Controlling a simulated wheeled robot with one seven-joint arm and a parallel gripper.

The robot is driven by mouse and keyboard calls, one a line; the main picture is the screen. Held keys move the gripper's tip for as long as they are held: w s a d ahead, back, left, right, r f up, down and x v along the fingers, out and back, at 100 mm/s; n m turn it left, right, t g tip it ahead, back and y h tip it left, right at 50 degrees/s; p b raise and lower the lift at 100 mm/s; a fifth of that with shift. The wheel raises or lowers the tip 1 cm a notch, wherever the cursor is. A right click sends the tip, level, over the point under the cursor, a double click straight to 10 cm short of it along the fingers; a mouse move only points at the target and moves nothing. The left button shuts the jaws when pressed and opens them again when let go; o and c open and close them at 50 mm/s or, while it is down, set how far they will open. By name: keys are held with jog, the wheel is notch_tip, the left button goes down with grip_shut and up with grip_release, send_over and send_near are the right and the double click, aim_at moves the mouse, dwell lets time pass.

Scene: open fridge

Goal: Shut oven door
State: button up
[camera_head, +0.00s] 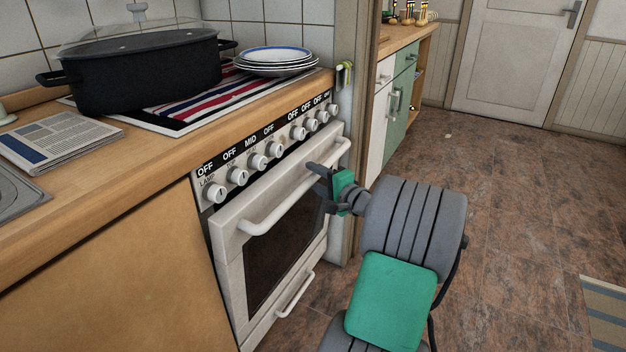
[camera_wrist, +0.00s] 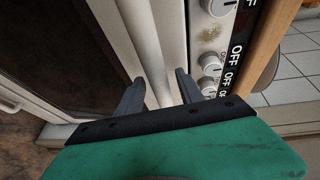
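The white oven (camera_head: 225,225) has a door with a dark window (camera_head: 285,240) and a white bar handle (camera_head: 290,195) along its top. The door looks nearly upright, close under the knob panel; I cannot tell whether a small gap is left. My gripper (camera_head: 315,174) is at the right part of the handle. In the wrist view, the two dark fingers of my gripper (camera_wrist: 158,88) are spread apart. The handle (camera_wrist: 140,40) runs down between them, apart from the right finger; contact with the left finger is unclear.
Several knobs (camera_head: 257,161) line the panel above the door. A wooden counter (camera_head: 150,150) holds a black pot (camera_head: 145,72), stacked plates (camera_head: 273,58) and a newspaper (camera_head: 58,140). A lower drawer handle (camera_head: 295,295) is below.

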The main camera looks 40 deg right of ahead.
grip_shut()
dwell(1.2)
